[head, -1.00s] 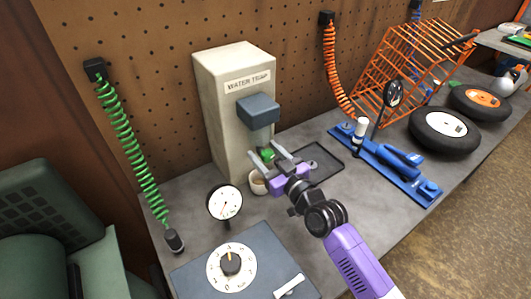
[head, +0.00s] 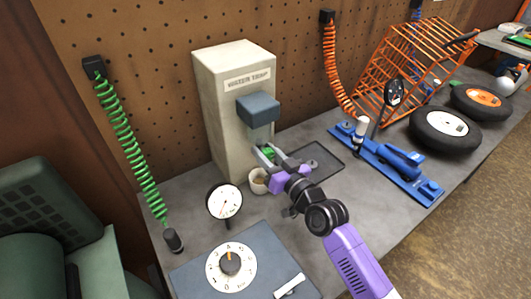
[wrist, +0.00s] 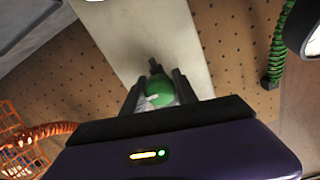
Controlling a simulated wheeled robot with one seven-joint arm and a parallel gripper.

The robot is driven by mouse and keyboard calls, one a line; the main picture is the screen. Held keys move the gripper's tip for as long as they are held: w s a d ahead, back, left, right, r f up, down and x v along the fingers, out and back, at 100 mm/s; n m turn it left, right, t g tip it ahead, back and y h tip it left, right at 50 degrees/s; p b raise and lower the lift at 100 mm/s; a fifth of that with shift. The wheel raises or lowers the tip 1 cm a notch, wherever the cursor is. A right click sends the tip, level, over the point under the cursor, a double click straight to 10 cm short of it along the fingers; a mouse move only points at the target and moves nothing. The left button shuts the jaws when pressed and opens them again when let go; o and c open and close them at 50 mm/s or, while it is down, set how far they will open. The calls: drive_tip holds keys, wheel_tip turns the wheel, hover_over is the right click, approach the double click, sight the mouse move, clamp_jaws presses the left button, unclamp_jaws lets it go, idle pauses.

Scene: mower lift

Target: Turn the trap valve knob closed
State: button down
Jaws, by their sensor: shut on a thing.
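The water trap (head: 236,110) is a tall cream box against the pegboard, with a blue-grey head and a clear bowl (head: 262,134) on its front. The green trap valve knob (head: 267,153) sits under the bowl. My gripper (head: 266,154) reaches the knob from the front right. In the wrist view the green knob (wrist: 160,93) lies between the two dark fingers, with a pale mark on its lower left. My gripper is shut on the knob. The fingers hide part of its sides. A small cream cup (head: 258,184) stands on the bench just below the gripper.
A dark tray (head: 322,160) lies right of my gripper. A round gauge (head: 225,202) and a dial box (head: 205,280) stand at front left. A blue jack (head: 395,165), wheels (head: 445,133) and an orange rack (head: 405,70) are further right.

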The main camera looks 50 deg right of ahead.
sight(270, 157)
drive_tip(key=c, duration=1)
unclamp_jaws()
drive_tip(key=shift+o, duration=0.2)
drive_tip(key=shift+s, duration=0.1)
drive_tip(key=b+v, duration=0.1)
drive_tip(key=v, duration=0.5)
drive_tip(key=shift+s, duration=0.25)
drive_tip(key=shift+s+a, duration=0.2)
drive_tip(key=shift+s, duration=0.35)
drive_tip(key=shift+r, duration=0.1)
